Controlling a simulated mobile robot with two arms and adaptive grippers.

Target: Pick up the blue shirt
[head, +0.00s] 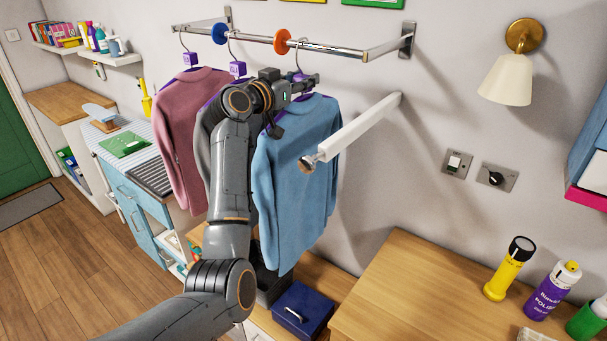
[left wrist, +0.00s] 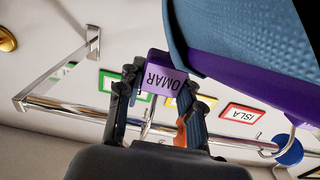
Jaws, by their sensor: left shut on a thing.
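The blue shirt (head: 300,170) hangs on a purple hanger near the right end of a metal wall rail (head: 325,48). It also shows in the left wrist view (left wrist: 235,40), close above the fingers. The hanger carries a purple tag (left wrist: 167,72) that reads OMAR. My left gripper (head: 306,84) is at the top of this hanger, and its fingers (left wrist: 158,92) are shut on the tag, below the hook. I cannot tell whether the hook still bears on the rail. My right gripper is in neither view.
A pink shirt (head: 185,135) hangs to the left, and a grey one (head: 203,150) is mostly behind my arm. A white bar (head: 355,132) juts from the wall beside the blue shirt. A dark blue box (head: 302,310) sits below. A wooden top (head: 425,290) holds bottles at right.

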